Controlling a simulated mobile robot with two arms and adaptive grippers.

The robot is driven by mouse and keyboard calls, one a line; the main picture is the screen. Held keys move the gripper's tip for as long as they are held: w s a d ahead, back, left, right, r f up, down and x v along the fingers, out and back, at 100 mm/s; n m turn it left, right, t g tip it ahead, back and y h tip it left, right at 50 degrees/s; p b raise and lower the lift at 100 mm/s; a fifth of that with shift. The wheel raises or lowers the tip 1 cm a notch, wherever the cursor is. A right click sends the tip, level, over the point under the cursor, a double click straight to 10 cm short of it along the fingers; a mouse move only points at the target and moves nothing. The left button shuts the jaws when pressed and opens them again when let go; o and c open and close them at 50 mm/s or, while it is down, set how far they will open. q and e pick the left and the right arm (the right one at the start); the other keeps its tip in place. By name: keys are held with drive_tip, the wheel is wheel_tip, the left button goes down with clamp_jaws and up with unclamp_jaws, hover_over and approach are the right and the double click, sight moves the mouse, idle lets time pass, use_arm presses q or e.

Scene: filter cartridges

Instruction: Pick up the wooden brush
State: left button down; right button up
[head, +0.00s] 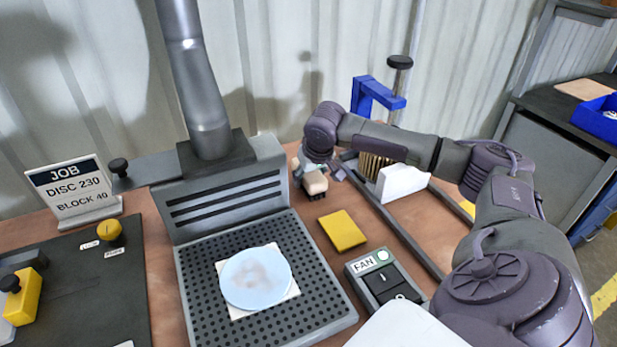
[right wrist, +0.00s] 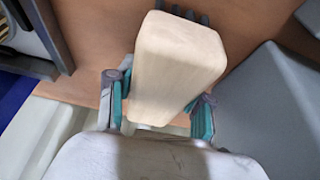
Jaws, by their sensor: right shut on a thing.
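The wooden brush (head: 314,183) has a pale wooden block with dark bristles below it. In the head view it is just right of the grey extraction unit, at the back of the bench. My right gripper (head: 320,167) is shut on it from above. In the right wrist view the pale block of the brush (right wrist: 178,65) sits between the two teal-padded fingers. The bristles are mostly hidden there, with a few dark tufts at the top edge. I cannot tell whether the brush is clear of the bench. My left gripper is not in view.
The perforated grey unit (head: 183,273) carries a pale blue disc (head: 256,278). A yellow block (head: 342,231) and the FAN switch box (head: 385,278) stand to its right. A rail frame with a pleated filter (head: 376,167) and a white block (head: 402,182) is beside my right arm.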

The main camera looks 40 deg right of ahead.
drive_tip(key=shift+r, duration=0.1)
wheel_tip(320, 180, up, 10)
drive_tip(key=shift+f, duration=0.1)
idle(0.3)
